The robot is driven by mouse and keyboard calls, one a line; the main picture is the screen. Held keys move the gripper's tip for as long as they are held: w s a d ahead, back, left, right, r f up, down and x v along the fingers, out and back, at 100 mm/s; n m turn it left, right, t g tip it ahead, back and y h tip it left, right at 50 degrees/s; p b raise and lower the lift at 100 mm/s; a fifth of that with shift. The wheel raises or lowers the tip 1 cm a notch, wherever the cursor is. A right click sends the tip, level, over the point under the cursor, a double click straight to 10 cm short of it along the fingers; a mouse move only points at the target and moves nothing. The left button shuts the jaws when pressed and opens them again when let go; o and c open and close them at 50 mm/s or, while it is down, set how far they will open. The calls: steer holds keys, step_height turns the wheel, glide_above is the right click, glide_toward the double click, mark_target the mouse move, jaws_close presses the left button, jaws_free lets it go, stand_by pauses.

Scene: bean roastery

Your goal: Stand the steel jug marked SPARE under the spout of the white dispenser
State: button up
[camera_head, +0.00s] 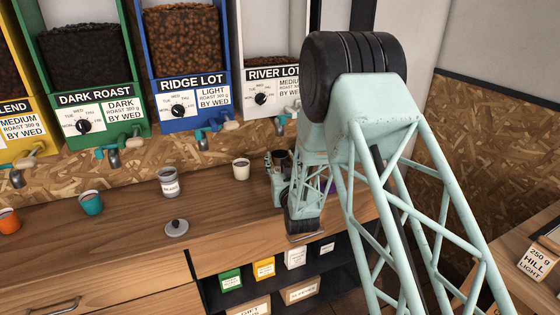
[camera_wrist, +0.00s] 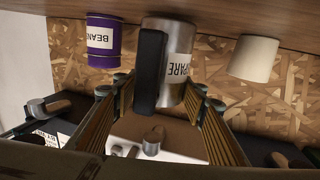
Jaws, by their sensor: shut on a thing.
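The steel jug (camera_wrist: 178,101) with a white SPARE label and a dark handle is between the two fingers of my gripper (camera_wrist: 158,97) in the wrist view, which shows the scene upside down. My gripper is shut on it, and the jug is upright. I cannot tell whether its base touches the counter. In the head view my gripper (camera_head: 280,160) is at the back of the counter, and my arm hides much of that spot. The white dispenser, labelled RIVER LOT (camera_head: 273,74), is above and behind it. Its spout (camera_head: 281,124) also shows in the wrist view (camera_wrist: 153,140).
A cream cup (camera_head: 241,168) stands just left of my gripper and a purple can (camera_wrist: 104,38) on its other side. A labelled grey canister (camera_head: 169,183), a lid (camera_head: 176,228), a teal cup (camera_head: 91,203) and an orange cup (camera_head: 9,220) stand further left. The front counter is mostly clear.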

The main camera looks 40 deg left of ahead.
steer(key=shift+f, duration=0.25)
steer(key=o, duration=0.9)
steer(key=shift+r, duration=0.2)
steer(key=p+v, duration=0.1)
steer(key=v, duration=1.1)
stand_by(0.5)
